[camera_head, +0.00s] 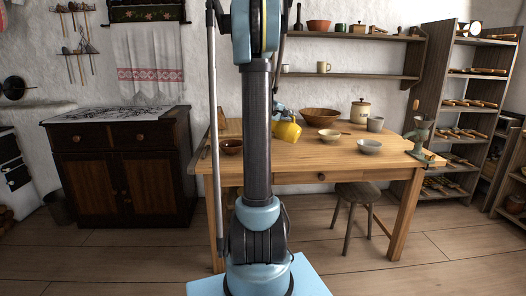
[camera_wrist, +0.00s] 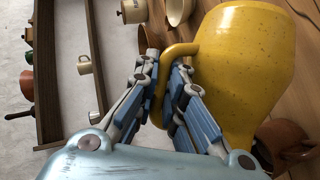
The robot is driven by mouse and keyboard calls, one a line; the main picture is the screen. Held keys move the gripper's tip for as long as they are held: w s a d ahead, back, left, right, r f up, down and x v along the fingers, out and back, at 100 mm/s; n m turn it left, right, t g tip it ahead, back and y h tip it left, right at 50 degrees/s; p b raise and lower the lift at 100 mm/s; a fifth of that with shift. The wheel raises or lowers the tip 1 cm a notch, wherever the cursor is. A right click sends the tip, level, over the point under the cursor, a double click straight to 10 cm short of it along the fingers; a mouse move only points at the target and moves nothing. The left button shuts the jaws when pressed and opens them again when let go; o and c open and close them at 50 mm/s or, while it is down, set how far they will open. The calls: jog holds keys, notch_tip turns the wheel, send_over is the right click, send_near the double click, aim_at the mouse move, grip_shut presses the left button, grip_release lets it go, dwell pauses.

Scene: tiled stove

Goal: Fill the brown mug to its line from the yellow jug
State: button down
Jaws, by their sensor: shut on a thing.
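The yellow jug (camera_head: 287,131) is held over the table, just right of my arm, and looks tilted in the head view. In the wrist view its body (camera_wrist: 242,75) fills the upper right. My gripper (camera_wrist: 166,75) is shut on the jug's handle, with a finger on each side of it. A brown mug also shows at the lower right of the wrist view (camera_wrist: 284,143), partly hidden by the jug. Its line and inside level cannot be made out.
On the wooden table (camera_head: 330,163) stand a large wooden bowl (camera_head: 320,117), a lidded cream canister (camera_head: 360,111), a grey cup (camera_head: 375,124) and two small bowls (camera_head: 369,147) (camera_head: 329,136). A stool (camera_head: 359,192) stands below. Wall shelves (camera_head: 345,75) hang behind.

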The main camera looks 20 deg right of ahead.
aim_at(295, 125)
jog(key=shift+w+a+r+n, duration=0.3)
jog(key=shift+w+a+r, duration=0.1)
jog(key=shift+w, duration=0.05)
dwell(2.0)
jog(key=shift+s, duration=0.1)
jog(key=s+d+f+m, duration=0.1)
jog(key=f+y, duration=0.1)
jog(key=s+d+f+m, duration=0.1)
jog(key=f, duration=0.1)
jog(key=shift+s+d+m+t, duration=0.3)
jog(key=shift+t, duration=0.1)
jog(key=shift+s+d+f+m+t+y+b, duration=0.2)
jog(key=shift+f+m+y+b, duration=0.15)
jog(key=shift+f, duration=0.15)
jog(key=shift+s+d+f+m+t+y+b, duration=0.1)
jog(key=shift+s+d+f+m+y+b, duration=0.2)
jog(key=shift+f, duration=0.2)
jog(key=shift+s+d+f+m+t+y+b, duration=0.55)
jog(key=shift+s+d+m+b, duration=0.3)
jog(key=shift+m, duration=0.2)
jog(key=shift+s+d+f+m+t+y+b, duration=0.4)
jog(key=shift+f+m+b, duration=0.2)
jog(key=shift+f+b, duration=0.2)
jog(key=shift+s+d+f+m+t+y+b, duration=0.35)
jog(key=shift+f+m+b, duration=0.3)
jog(key=shift+f, duration=0.2)
jog(key=shift+s+d+f+m+t+y+b, duration=0.4)
jog(key=shift+f+m+b, duration=0.15)
jog(key=shift+f+b, duration=0.25)
